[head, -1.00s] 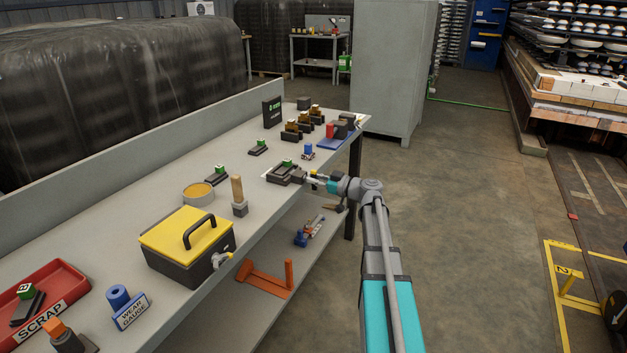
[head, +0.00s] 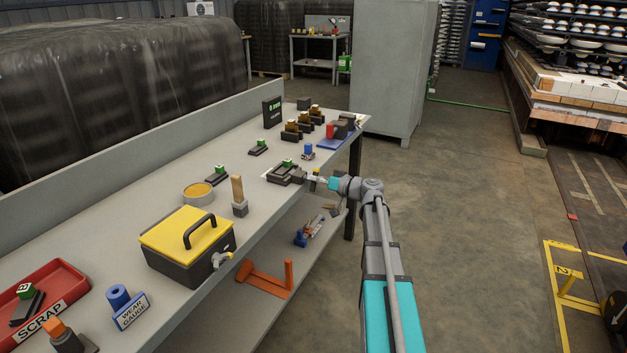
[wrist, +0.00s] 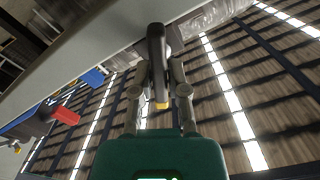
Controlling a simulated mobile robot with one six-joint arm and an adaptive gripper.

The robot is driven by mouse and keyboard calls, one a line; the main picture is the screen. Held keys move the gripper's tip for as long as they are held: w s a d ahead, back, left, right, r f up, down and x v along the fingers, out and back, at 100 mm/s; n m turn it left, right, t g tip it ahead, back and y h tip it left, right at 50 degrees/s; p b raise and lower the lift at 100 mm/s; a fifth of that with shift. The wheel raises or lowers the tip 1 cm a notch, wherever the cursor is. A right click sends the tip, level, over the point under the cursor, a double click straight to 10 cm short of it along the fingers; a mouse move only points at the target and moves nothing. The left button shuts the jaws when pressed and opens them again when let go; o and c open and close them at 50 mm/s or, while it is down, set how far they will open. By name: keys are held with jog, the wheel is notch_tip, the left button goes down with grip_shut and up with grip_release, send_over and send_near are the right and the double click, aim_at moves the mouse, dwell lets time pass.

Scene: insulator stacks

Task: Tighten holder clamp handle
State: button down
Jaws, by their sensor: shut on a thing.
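The holder (head: 284,174) is a dark block with a green piece on top. It sits on a white sheet near the front edge of the bench in the head view. My gripper (head: 314,179) reaches it from the right, at the bench edge. In the wrist view, my gripper (wrist: 159,74) is shut on a dark clamp handle (wrist: 156,48) with a yellow end, which stands between the two fingers. The rest of the clamp is hidden in the wrist view, and the handle is too small to make out clearly in the head view.
A yellow-lidded toolbox (head: 188,245), a tan-topped round tin (head: 198,194) and a wooden-handled tool (head: 238,195) stand to the left on the bench (head: 160,180). Several dark and brown parts stand behind the holder.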

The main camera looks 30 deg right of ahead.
jog(key=m, duration=0.6)
jog(key=shift+f, duration=0.25)
jog(key=m, duration=0.4)
jog(key=shift+d+f+m, duration=0.1)
jog(key=shift+d+m, duration=0.05)
jog(key=shift+m, duration=0.25)
jog(key=shift+m+b, duration=0.3)
jog(key=shift+m, duration=0.7)
dwell(1.1)
jog(key=c, duration=0.7)
grip_release()
jog(key=shift+w, duration=0.1)
jog(key=shift+d, duration=0.15)
jog(key=shift+v, duration=5.95)
